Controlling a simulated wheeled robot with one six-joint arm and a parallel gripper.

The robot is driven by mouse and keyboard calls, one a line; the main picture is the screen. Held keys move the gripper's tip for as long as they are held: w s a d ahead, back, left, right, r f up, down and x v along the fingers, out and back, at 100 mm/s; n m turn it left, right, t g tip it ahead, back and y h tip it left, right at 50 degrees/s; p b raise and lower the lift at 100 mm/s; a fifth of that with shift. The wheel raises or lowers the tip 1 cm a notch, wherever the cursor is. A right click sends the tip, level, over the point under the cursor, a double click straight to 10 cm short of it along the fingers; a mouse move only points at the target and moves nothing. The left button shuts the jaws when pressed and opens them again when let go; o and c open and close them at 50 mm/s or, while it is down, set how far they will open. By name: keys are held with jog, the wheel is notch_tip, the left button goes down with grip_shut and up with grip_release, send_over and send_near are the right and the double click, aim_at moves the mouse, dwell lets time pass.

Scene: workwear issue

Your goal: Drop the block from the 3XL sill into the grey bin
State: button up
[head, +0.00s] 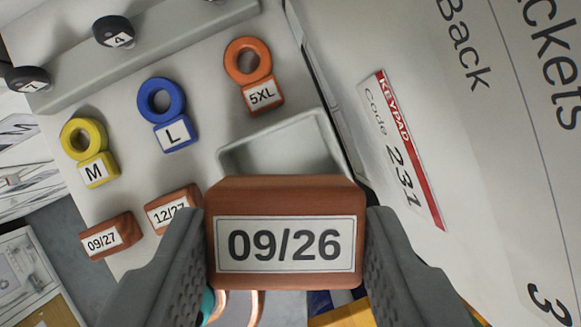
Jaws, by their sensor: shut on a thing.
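My gripper (287,250) is shut on a brown block (287,188), one dark finger on each side. The block carries a white label reading 09/26 and fills the lower middle of the head view. Just beyond its top edge stands a light grey open tray-like bin (270,145), partly hidden by the block; the part of its inside that shows looks empty. No sill labelled 3XL is readable here. A lone "3" shows on the panel at the lower right, its remainder cut off.
Rings with tags stand on the light surface: yellow M (91,152), blue L (165,115), orange 5XL (253,75). Brown blocks 09/27 (106,236) and 12/27 (172,208) lie at left. Dark knobs (114,32) sit on a grey ledge (150,50). A KEYPAD card (402,150) is on the right panel.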

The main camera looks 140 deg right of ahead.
notch_tip(320, 180, down, 13)
jog(key=shift+f, duration=0.1)
dwell(0.5)
jog(key=shift+f, duration=0.6)
jog(key=o, duration=0.7)
jog(key=shift+c, duration=0.2)
jog(key=shift+r, duration=0.5)
jog(key=v, duration=1.2)
